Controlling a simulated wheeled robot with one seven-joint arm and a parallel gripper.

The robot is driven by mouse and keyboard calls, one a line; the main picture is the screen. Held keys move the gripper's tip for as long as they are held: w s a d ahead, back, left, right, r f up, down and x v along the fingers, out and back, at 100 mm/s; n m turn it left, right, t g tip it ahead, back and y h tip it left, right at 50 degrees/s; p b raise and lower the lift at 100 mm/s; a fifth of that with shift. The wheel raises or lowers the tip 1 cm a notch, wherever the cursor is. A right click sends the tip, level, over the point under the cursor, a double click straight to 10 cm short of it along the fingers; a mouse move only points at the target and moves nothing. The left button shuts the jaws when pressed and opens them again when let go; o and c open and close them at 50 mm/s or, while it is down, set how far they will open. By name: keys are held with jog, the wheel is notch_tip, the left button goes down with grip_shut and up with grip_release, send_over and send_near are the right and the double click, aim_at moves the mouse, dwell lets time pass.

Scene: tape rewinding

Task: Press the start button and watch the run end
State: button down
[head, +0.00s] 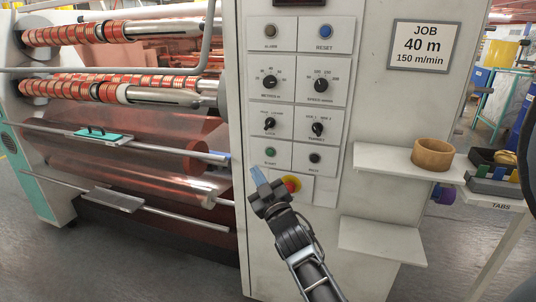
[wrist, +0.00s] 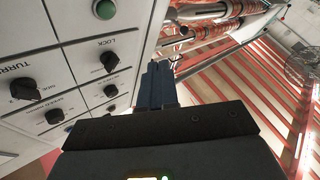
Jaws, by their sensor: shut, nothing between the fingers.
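The green start button (head: 270,152) sits low on the left of the grey control panel; it also shows at the top of the wrist view (wrist: 104,9). My gripper (head: 259,176) is shut and empty just below it in the head view, in front of the panel's left edge. In the wrist view its fingertips (wrist: 158,70) are apart from the green button. The lock knob (head: 270,123) and turret knob (head: 318,129) are above. The metres dial (head: 270,82) and speed dial (head: 320,86) are higher; their exact settings are too small to read.
A red stop button (head: 292,184) on a yellow base lies right beside my gripper. A job sign (head: 423,46) reads 40 m, 150 m/min. The rewinder's film web and rolls (head: 150,150) stand left. A shelf (head: 385,160) with a brown ring (head: 432,154) juts out right.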

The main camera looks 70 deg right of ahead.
aim_at(270, 152)
jog(key=shift+w+d+p, duration=0.2)
jog(key=shift+d+p, duration=1)
jog(key=shift+d, duration=1)
jog(key=shift+w+d+p, duration=0.15)
jog(key=shift+d+p, duration=1)
jog(key=shift+d, duration=1)
jog(key=shift+d, duration=0.15)
jog(key=shift+d, duration=0.3)
jog(key=shift+d+p, duration=0.3)
jog(key=shift+d, duration=0.05)
jog(key=shift+a, duration=0.8)
jog(key=shift+a, duration=0.1)
